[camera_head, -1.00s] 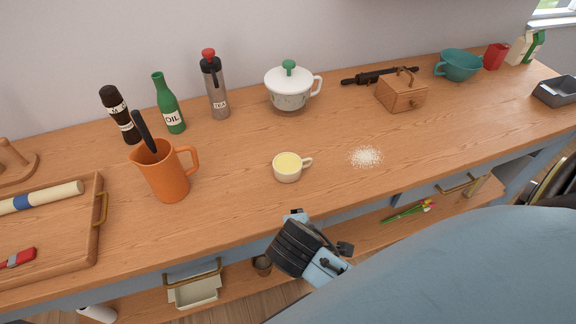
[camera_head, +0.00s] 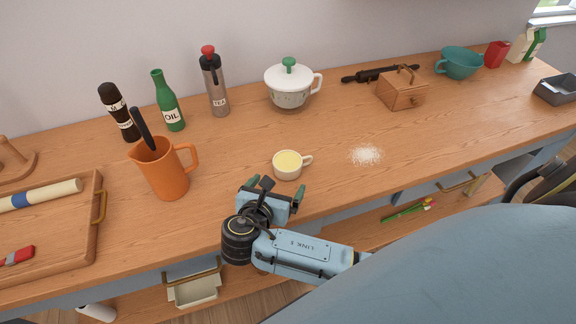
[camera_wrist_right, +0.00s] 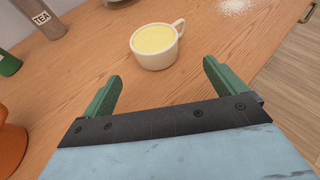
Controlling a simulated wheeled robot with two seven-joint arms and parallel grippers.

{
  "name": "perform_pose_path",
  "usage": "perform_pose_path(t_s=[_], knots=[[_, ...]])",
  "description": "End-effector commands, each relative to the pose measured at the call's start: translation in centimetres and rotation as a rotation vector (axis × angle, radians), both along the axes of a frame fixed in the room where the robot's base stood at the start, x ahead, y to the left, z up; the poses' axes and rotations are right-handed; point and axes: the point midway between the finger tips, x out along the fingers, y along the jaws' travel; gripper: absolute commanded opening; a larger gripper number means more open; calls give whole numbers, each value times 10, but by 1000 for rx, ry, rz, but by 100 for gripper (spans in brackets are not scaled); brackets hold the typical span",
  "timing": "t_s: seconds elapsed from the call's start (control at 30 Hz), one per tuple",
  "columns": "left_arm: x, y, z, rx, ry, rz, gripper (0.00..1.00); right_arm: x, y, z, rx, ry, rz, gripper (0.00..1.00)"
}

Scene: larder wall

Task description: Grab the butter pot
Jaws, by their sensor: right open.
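The butter pot is a small cream cup (camera_head: 288,166) with yellow butter in it and a handle on its right side. It stands upright on the wooden counter, near the front edge. In the right wrist view the cup (camera_wrist_right: 156,46) is ahead of the fingertips, roughly between their lines. My right gripper (camera_head: 277,187) is open and empty, just in front of the cup, with its green fingers pointing at it and apart from it. Both green fingers (camera_wrist_right: 162,72) show in the right wrist view. My left gripper is not in view.
An orange jug (camera_head: 163,172) stands left of the cup, and a white lidded pot (camera_head: 289,92) stands behind it. A patch of white grains (camera_head: 366,155) lies to the right. A wooden tray (camera_head: 72,235) is at the left. The counter around the cup is clear.

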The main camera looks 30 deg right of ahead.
Motion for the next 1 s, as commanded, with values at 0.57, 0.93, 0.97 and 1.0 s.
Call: perform_pose_path(t_s=[0.57, 0.93, 0.97, 1.0], knots=[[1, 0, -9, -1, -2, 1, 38, 46, -50, -22, 2, -1, -3, 96], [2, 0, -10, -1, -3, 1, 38, 55, -61, -28, 5, -1, -1, 96], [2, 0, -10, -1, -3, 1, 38, 55, -61, -27, 5, -1, -1, 96], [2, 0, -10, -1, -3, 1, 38, 55, -61, -27, 5, -1, -1, 91]])
